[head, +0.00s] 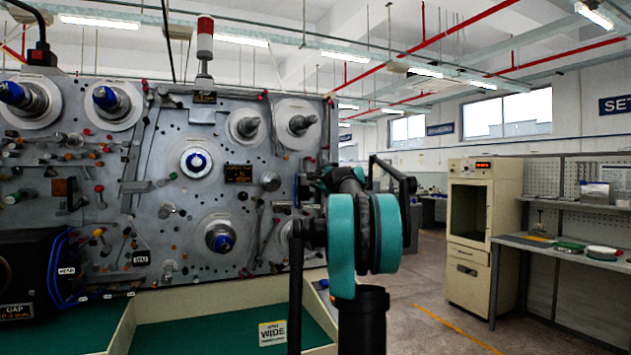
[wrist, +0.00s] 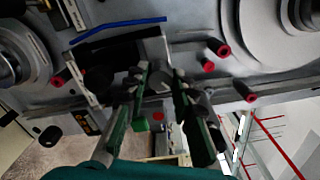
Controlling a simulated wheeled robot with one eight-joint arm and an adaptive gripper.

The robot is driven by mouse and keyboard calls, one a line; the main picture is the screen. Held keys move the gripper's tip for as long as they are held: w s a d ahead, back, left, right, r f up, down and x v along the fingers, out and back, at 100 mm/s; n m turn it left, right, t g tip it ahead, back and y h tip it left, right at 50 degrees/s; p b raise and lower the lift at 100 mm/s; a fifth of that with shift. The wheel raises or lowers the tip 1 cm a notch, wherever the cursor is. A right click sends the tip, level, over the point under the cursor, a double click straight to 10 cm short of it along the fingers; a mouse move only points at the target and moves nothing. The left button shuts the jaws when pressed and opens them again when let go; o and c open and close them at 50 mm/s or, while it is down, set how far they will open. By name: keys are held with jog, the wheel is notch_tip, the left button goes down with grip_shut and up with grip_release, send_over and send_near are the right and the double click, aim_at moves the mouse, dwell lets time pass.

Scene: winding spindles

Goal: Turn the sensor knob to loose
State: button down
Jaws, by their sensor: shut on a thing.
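My gripper (wrist: 161,82) reaches from the bottom of the wrist view toward the winding machine's grey panel. Its two green-sided fingers are closed around a small dark grey knob (wrist: 162,76) between the fingertips, which seems to be the sensor knob. The fingers hide most of it, and no loose or tight marking on it is readable. In the head view my teal-banded arm stands in front of the panel's right end and hides the gripper and the knob.
The winding machine (head: 140,165) carries several spindles and projecting pins. Red-tipped pins (wrist: 207,66) stick out right of the fingers, and a blue bar (wrist: 118,28) lies above. A beige cabinet (head: 468,215) and a workbench (head: 560,255) stand right, with open floor before them.

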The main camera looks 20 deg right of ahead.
jog(key=shift+n, duration=4.9)
jog(key=c, duration=1.3)
grip_release()
jog(key=shift+o, duration=0.2)
jog(key=s, duration=1.2)
jog(key=shift+d, duration=0.2)
